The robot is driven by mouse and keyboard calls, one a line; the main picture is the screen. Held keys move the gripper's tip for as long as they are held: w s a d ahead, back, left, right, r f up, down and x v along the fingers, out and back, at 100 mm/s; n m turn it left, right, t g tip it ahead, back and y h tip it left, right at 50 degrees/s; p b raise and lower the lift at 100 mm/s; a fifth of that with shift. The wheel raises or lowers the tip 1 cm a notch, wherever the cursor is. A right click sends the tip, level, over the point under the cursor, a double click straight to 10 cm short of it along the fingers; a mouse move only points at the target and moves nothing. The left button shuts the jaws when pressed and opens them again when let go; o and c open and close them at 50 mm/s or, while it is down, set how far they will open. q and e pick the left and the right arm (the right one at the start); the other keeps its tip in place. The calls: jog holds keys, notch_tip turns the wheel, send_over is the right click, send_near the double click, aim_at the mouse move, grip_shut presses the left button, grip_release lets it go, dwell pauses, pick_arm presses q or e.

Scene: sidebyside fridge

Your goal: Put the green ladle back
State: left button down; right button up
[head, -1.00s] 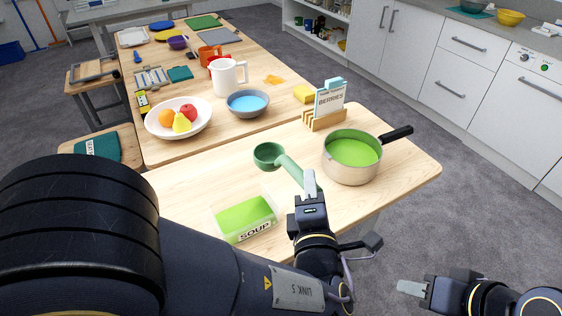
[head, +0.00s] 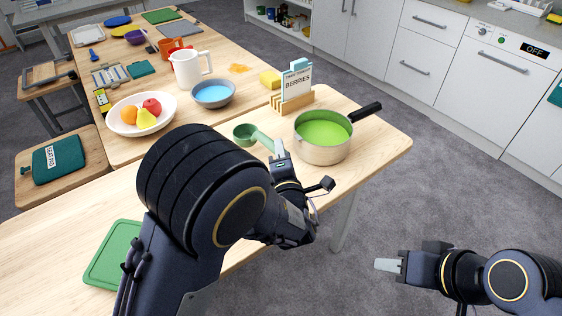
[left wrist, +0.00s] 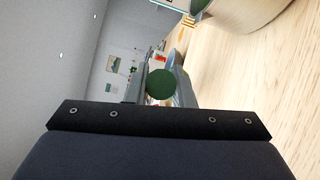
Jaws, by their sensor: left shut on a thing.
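The green ladle (head: 263,142) is in my left gripper (head: 279,149), which is shut on its handle. The ladle's bowl points left, over the table beside the pot and apart from it. In the left wrist view a round dark green part of the ladle (left wrist: 160,85) shows between the fingers. The steel pot (head: 323,155) with green soup stands right of the gripper, its black handle pointing back right; its wall also shows in the left wrist view (left wrist: 245,15). My right gripper (head: 388,265) hangs empty over the floor, right of the table; its finger gap is unclear.
A wooden rack (head: 292,102) with a BERRIES card stands behind the pot, with a yellow sponge (head: 270,79) nearby. A blue bowl (head: 213,94), white pitcher (head: 192,69) and fruit bowl (head: 142,113) stand further back. A green lid or board (head: 112,258) lies front left.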

pick_arm(q)
jog(key=shift+f, duration=1.45)
jog(key=c, duration=1.2)
grip_release()
jog(key=shift+c, duration=0.2)
